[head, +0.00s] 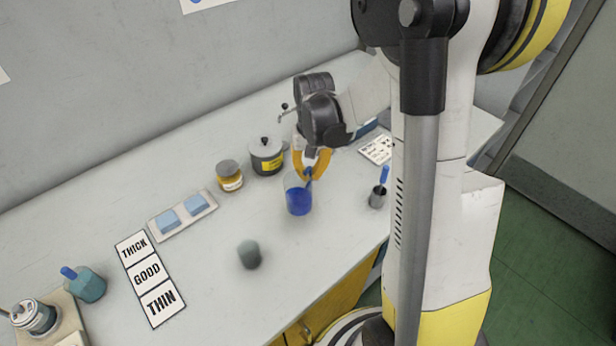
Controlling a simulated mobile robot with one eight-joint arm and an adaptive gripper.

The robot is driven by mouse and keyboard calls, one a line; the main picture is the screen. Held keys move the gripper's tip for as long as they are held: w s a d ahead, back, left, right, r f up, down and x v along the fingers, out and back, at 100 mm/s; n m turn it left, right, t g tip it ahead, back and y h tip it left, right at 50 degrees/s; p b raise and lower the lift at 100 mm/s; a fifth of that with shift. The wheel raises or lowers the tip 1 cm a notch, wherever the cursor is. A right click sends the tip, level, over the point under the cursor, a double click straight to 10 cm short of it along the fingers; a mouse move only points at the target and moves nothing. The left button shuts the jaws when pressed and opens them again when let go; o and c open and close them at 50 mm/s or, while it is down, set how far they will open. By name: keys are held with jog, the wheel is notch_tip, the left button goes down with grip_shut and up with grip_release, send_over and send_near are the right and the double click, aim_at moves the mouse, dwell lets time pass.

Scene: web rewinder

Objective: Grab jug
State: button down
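A clear jug-like vessel (298,198) with blue contents stands on the grey bench, right of centre. Whether the fingers touch or close on anything is too small to tell.
A grey cup (249,255) stands in front. A dark cup (377,197) with a blue-handled tool is to the right. Behind are an amber jar (229,176) and a lidded grey pot (266,157). THICK/GOOD/THIN cards (148,275) lie left. Bench between cards and vessel is mostly free.

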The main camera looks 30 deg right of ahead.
jog(key=s+d+r+p, duration=0.3)
jog(key=d+r, duration=0.3)
jog(key=d, duration=0.4)
jog(key=shift+s+r+p, duration=0.25)
jog(key=shift+s+p, duration=0.05)
jog(key=shift+s, duration=0.35)
jog(key=shift+d, duration=0.15)
